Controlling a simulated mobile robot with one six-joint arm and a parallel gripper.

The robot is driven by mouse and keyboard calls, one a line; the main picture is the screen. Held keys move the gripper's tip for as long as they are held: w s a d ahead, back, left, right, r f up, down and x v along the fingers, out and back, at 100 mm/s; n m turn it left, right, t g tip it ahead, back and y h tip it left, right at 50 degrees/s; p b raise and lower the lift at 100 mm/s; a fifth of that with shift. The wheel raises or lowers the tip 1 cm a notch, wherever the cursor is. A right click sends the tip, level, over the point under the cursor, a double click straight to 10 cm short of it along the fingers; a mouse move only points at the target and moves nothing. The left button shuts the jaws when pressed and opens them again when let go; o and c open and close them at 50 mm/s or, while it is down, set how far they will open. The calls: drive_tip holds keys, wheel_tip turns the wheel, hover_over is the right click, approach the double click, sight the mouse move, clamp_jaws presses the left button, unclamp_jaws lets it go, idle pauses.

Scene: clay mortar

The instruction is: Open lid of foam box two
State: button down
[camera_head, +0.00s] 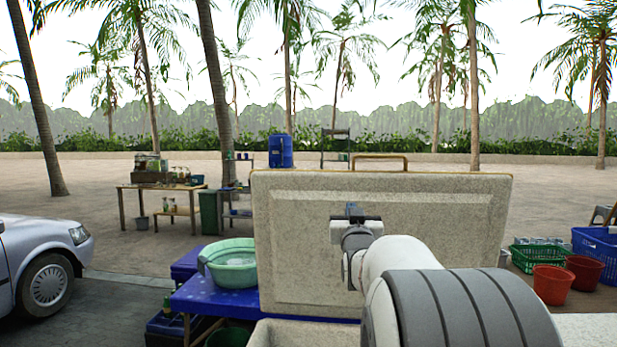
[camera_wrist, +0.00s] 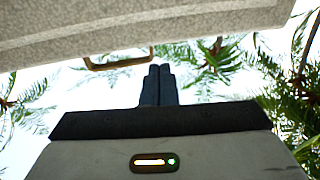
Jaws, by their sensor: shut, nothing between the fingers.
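The foam box lid (camera_head: 290,215) stands raised, close to upright, in the head view, with its recessed inner face toward me. A brass-coloured handle (camera_head: 380,158) shows on its top edge. Part of the speckled foam box body (camera_head: 290,334) shows below it, mostly cut off and hidden by my arm. My gripper (camera_head: 352,210) is in front of the lid's inner face. In the wrist view, my gripper (camera_wrist: 157,72) has its two dark fingers together and empty. The lid (camera_wrist: 140,35) hangs across the top there, with the handle (camera_wrist: 118,61) left of the fingertips. I cannot tell whether the gripper touches the lid.
A blue table (camera_head: 215,300) with a green basin (camera_head: 232,262) is to the left of the lid. A silver car (camera_head: 35,265) is at far left. Red buckets (camera_head: 553,285) and a blue crate (camera_head: 597,252) stand at right. Open sandy ground lies behind.

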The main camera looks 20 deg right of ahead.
drive_tip(key=s+d+r+m+t+h+b, duration=0.1)
drive_tip(key=s+d+r+t+h, duration=0.15)
drive_tip(key=d+h, duration=0.4)
drive_tip(key=w+d+r+y+p, duration=0.1)
drive_tip(key=w+d+r+p, duration=0.5)
drive_tip(key=w, duration=0.4)
drive_tip(key=shift+d+r+t+y, duration=0.35)
drive_tip(key=shift+d+r+t, duration=0.1)
drive_tip(key=shift+d+r, duration=0.3)
drive_tip(key=shift+w+a+r, duration=0.1)
